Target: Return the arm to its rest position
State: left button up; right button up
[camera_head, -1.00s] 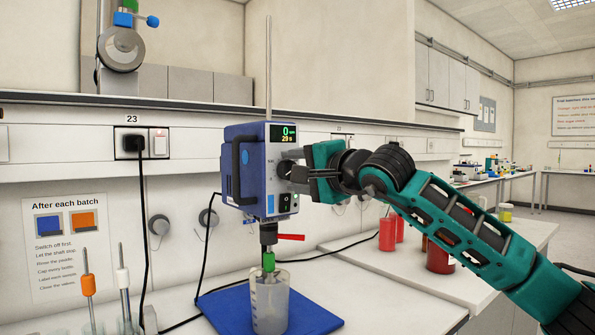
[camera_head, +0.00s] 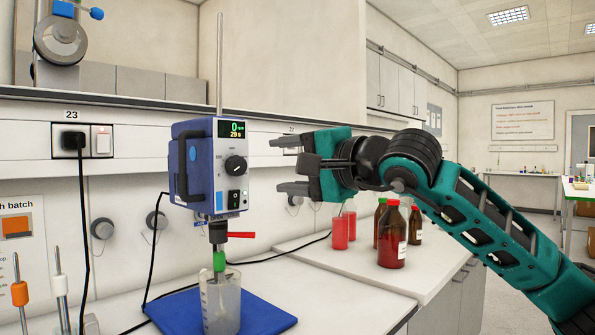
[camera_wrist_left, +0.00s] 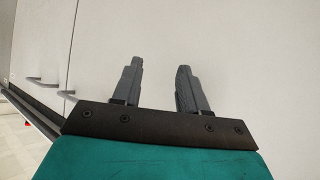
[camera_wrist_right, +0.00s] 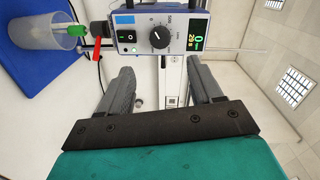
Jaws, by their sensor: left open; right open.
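My right gripper (camera_head: 290,164) is open and empty in the head view, to the right of the blue overhead stirrer (camera_head: 208,165) and apart from it. The stirrer's display reads 0 above 29, and its black knob shows clearly. In the right wrist view the open fingers (camera_wrist_right: 160,88) point toward the stirrer's front panel (camera_wrist_right: 160,38), with a gap between. My left gripper (camera_wrist_left: 160,85) shows only in the left wrist view, open and empty in front of pale cabinet doors (camera_wrist_left: 240,50).
A beaker (camera_head: 221,305) stands under the stirrer on a blue mat (camera_head: 265,318). Red-brown bottles (camera_head: 393,236) and red containers (camera_head: 340,232) stand on the bench to the right. Orange and white handled rods (camera_head: 20,293) are at the lower left. A black cable hangs from the wall socket.

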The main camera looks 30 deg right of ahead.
jog(key=shift+v, duration=0.95)
